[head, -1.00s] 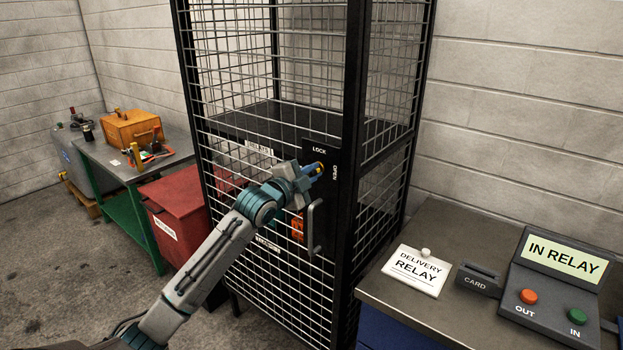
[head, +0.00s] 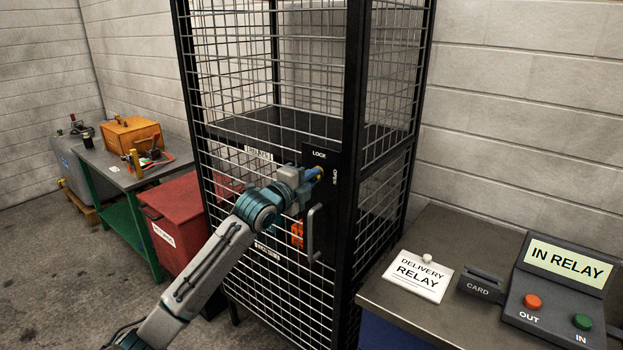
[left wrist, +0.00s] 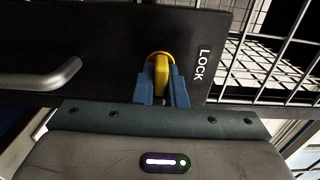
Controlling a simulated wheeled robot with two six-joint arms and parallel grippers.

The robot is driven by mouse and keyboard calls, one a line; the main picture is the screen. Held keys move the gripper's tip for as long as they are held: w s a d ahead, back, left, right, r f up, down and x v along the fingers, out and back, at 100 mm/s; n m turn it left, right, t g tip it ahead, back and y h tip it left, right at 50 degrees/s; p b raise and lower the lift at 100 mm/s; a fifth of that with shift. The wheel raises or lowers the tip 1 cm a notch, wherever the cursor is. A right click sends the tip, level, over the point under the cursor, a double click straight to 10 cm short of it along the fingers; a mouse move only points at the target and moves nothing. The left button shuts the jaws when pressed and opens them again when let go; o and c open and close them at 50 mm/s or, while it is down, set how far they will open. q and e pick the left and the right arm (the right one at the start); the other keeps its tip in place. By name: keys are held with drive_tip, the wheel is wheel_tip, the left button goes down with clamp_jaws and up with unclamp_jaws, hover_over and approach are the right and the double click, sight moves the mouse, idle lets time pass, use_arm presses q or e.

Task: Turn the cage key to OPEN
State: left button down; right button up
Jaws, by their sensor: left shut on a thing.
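The yellow cage key (left wrist: 161,78) sits in the black lock plate (head: 330,214) on the cage door. My left gripper (head: 316,174) is shut on it, with a blue finger on each side in the left wrist view (left wrist: 161,88). The plate carries LOCK above the key and OPEN to its right in the head view. OPEN is hidden there. My right gripper is not in view.
A grey door handle (head: 314,232) is just below the key. The wire cage (head: 355,120) stands in the middle. A counter (head: 440,240) at right bears a DELIVERY RELAY card (head: 419,276) and a button console (head: 555,290). A red bin (head: 180,225) stands left of the cage.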

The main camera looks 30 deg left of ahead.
use_arm(q)
drive_tip(key=c, duration=1.5)
unclamp_jaws()
drive_tip(key=s+b, duration=0.1)
drive_tip(key=s, duration=0.2)
drive_tip(key=s+b, duration=0.2)
drive_tip(key=s, duration=0.2)
drive_tip(key=s+b, duration=0.1)
drive_tip(key=s, duration=0.2)
drive_tip(key=shift+s+a+f+b, duration=0.1)
drive_tip(key=shift+s+a+b, duration=0.25)
drive_tip(key=shift+a, duration=0.05)
